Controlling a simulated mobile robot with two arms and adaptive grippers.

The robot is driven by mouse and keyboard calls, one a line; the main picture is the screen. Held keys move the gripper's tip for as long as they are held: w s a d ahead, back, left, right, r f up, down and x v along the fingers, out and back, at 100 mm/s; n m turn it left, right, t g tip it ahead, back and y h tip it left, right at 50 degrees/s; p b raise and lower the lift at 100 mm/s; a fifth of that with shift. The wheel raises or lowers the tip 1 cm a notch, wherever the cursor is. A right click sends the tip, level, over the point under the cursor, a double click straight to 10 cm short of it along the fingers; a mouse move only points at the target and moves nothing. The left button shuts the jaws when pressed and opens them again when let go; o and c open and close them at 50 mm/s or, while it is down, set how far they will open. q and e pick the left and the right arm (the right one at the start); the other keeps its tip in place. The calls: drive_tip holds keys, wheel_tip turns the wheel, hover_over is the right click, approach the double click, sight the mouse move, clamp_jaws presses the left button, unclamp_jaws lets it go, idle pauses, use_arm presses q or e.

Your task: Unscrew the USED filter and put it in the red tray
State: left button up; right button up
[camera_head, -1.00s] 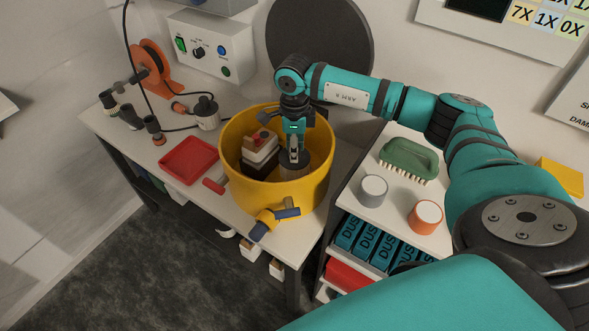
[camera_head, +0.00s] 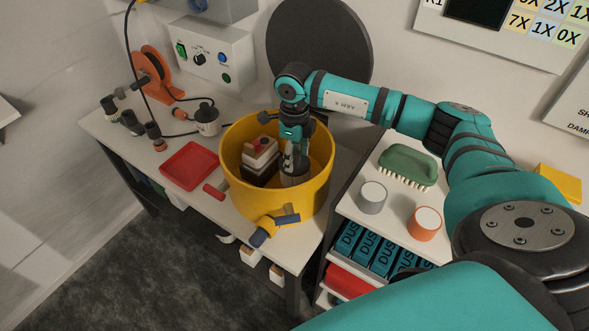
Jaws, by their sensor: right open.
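The yellow drum (camera_head: 232,184) stands open on the bench. Inside it, a dark grey cylinder (camera_head: 296,180), which looks like the used filter, stands upright on the right side. My right gripper (camera_head: 289,165) reaches down into the drum, with its fingers at the top of this cylinder. It is open; whether the fingers touch the cylinder is hard to see. The red tray (camera_head: 190,166) lies empty on the bench, left of the drum. My left gripper is not in view.
A block-shaped unit (camera_head: 260,160) sits in the drum beside the cylinder. A grey-banded canister (camera_head: 372,195) and an orange-banded canister (camera_head: 425,223) stand on the right shelf near a green brush (camera_head: 408,164). A red-handled tool (camera_head: 214,192) lies between tray and drum.

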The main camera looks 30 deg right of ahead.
drive_tip(key=m+p, duration=0.1)
drive_tip(key=m, duration=0.6)
drive_tip(key=shift+r+p, duration=0.1)
drive_tip(key=shift+p, duration=0.2)
drive_tip(key=m+p, duration=0.1)
drive_tip(key=m, duration=0.4)
drive_tip(key=shift+p, duration=0.3)
drive_tip(key=m+p, duration=0.1)
drive_tip(key=m, duration=0.3)
drive_tip(key=shift+r, duration=0.1)
drive_tip(key=m+p, duration=0.1)
drive_tip(key=m, duration=0.2)
drive_tip(key=shift+p, duration=0.4)
drive_tip(key=m+p, duration=0.1)
drive_tip(key=m, duration=0.3)
drive_tip(key=shift+f, duration=0.2)
drive_tip(key=shift+c, duration=0.4)
